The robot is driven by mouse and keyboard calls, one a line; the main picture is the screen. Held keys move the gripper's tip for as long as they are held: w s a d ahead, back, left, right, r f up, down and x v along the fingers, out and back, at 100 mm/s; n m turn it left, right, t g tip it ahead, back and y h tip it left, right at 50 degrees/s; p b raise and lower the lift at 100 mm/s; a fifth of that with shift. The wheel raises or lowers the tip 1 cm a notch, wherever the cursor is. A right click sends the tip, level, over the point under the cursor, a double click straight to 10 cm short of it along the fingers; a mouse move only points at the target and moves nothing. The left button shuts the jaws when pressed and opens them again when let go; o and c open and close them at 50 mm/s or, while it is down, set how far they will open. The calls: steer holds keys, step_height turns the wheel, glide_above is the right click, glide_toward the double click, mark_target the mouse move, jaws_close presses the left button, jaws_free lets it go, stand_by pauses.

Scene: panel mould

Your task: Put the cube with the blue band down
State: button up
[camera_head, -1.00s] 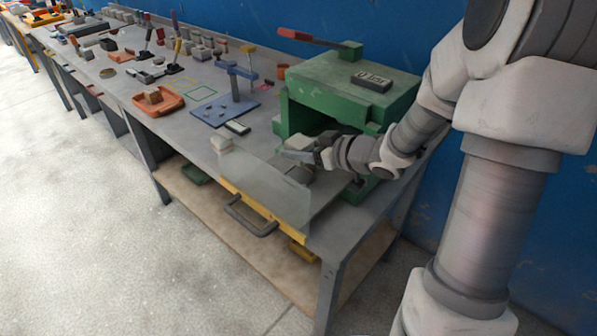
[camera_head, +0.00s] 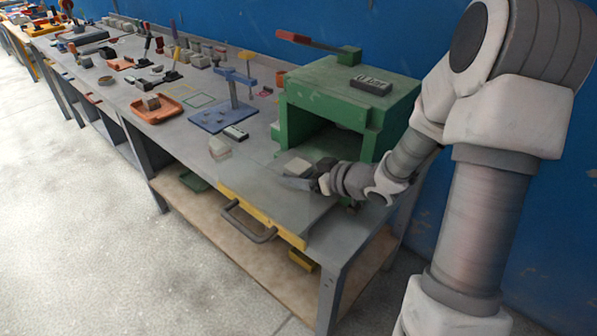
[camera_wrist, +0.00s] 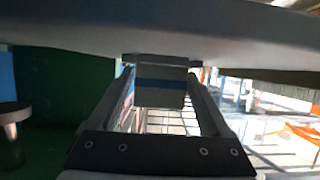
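The grey cube with the blue band (camera_wrist: 161,85) is between my gripper's two fingertips in the wrist view, and both fingers appear to touch its sides. My gripper (camera_head: 300,178) also shows in the head view, low over the grey bench top in front of the green press's opening. The cube's grey face (camera_head: 297,166) shows at the fingertips there; its band is hidden. Whether the cube touches the surface under it cannot be told.
The green press (camera_head: 335,95) stands just behind my gripper. A yellow bar (camera_head: 262,215) with a dark handle (camera_head: 247,222) runs along the bench's front edge.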

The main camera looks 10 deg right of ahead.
steer(key=shift+o, duration=0.4)
steer(key=shift+r, duration=0.1)
steer(key=shift+r, duration=0.2)
steer(key=p+v, duration=0.3)
steer(key=v, duration=0.9)
